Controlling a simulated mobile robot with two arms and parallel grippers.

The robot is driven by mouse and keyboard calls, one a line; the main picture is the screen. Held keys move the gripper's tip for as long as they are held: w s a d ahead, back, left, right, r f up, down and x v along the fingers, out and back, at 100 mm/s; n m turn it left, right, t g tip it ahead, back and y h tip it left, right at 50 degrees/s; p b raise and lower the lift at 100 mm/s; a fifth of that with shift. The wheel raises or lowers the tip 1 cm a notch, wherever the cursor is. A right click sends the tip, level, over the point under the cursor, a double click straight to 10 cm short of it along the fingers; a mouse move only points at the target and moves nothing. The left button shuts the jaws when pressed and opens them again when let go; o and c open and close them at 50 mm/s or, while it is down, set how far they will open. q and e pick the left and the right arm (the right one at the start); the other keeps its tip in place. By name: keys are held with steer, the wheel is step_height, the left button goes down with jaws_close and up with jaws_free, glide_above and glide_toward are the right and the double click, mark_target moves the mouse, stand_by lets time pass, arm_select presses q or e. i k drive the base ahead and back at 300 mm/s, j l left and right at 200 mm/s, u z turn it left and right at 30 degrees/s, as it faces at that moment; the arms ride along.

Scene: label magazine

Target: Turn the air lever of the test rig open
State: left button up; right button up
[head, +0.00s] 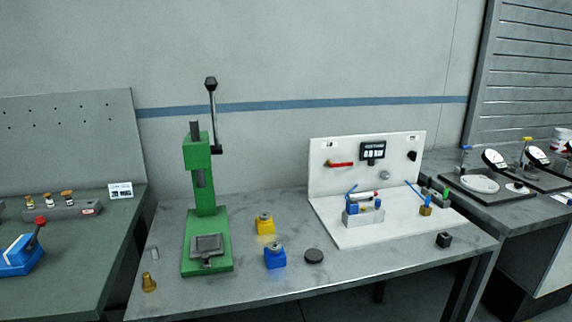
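The test rig is a white L-shaped stand, an upright panel (320,180) on a white base plate (350,237), on the right part of the grey table. A red lever (339,164) sits on the panel's left half and lies about level. I take it for the air lever; its marking is too small to read. A dark display (372,151) and a black knob (412,156) are to its right. A blue valve-like part (363,204) stands in a grey holder (364,218) on the base. Neither of my grippers is in view.
A tall green press (206,240) stands left of the rig. A yellow block (265,224), a blue block (275,257) and a dark disc (314,256) lie between them. A brass part with a blue handle (424,209) is on the base's right. A small black block (444,240) sits front right.

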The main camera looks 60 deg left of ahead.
mark_target(329, 163)
steer(key=u, duration=1.55)
steer(key=i, duration=0.4)
steer(key=u, duration=0.05)
